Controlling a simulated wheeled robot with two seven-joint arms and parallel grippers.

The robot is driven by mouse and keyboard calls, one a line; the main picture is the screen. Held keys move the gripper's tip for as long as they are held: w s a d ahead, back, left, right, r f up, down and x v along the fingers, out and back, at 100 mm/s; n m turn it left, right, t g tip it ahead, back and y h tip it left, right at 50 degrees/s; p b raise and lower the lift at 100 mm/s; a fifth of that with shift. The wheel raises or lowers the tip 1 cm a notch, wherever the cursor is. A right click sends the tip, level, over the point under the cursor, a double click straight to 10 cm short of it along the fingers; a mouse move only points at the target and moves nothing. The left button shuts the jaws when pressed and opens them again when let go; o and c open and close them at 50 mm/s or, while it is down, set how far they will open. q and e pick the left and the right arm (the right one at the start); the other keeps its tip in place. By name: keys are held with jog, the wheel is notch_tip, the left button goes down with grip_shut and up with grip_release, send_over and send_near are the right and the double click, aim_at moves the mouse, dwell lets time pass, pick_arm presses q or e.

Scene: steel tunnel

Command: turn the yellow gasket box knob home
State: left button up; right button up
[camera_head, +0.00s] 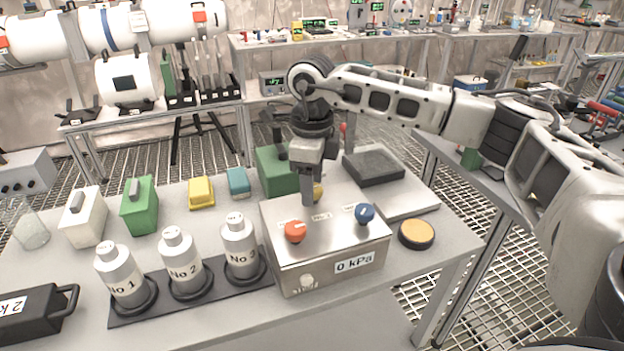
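The gasket box is a steel box (330,238) on the table with a "0 kPa" label on its front. On its top are an orange knob (295,231), a blue knob (364,213) and a yellow knob (318,191) towards the back. My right gripper (308,197) points straight down over the back of the box, in front of the yellow knob and hiding part of it. I see its fingers nearly edge-on, so I cannot tell whether they touch or hold the knob. My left gripper is not in view.
White canisters (183,263) stand in a black rack left of the box. A round yellow-topped pad (416,233) lies to its right, a dark slab (373,167) behind right. Green (139,206) and white (84,217) boxes and a yellow block (201,193) stand further left.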

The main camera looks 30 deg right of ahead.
jog(key=c, duration=0.8)
